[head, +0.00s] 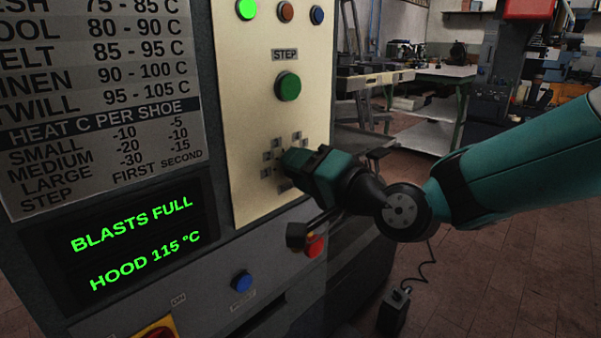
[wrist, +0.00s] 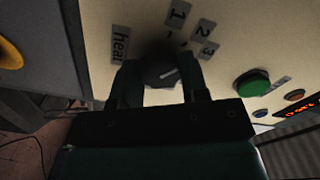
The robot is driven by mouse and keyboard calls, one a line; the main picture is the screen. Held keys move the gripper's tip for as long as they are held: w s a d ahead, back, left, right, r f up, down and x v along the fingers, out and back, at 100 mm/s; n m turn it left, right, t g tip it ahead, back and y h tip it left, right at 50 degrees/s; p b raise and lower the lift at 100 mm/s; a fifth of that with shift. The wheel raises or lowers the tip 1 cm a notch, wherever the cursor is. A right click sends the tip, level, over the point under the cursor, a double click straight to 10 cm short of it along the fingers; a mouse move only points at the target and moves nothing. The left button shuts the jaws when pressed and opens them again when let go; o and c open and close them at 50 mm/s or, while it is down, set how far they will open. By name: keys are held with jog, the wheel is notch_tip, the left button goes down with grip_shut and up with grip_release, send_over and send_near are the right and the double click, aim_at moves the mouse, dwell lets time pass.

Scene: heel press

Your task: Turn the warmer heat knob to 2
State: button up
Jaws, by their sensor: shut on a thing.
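The heat knob (wrist: 160,78) is a dark knob on the cream panel, beside the label reading "heat" (wrist: 119,45). My gripper (wrist: 161,86) is shut on it, one finger on each side. A pale mark shows on the knob's face, but I cannot tell surely which number it points at. The number plates 1 (wrist: 179,13), 2 (wrist: 203,31) and 3 (wrist: 207,51) sit around the knob. In the head view my gripper (head: 284,166) reaches the panel from the right and hides the knob. Small plates surround it there, too small to read.
A green STEP button (head: 288,86) is above the knob. A red button (head: 314,246) and a blue button (head: 242,281) lie below. The display (head: 135,245) reads "BLASTS FULL" and "HOOD 115 °C".

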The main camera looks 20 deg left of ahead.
jog(key=o, duration=0.9)
jog(key=b+v, duration=0.4)
jog(key=v, duration=1.3)
jog(key=shift+d, duration=0.2)
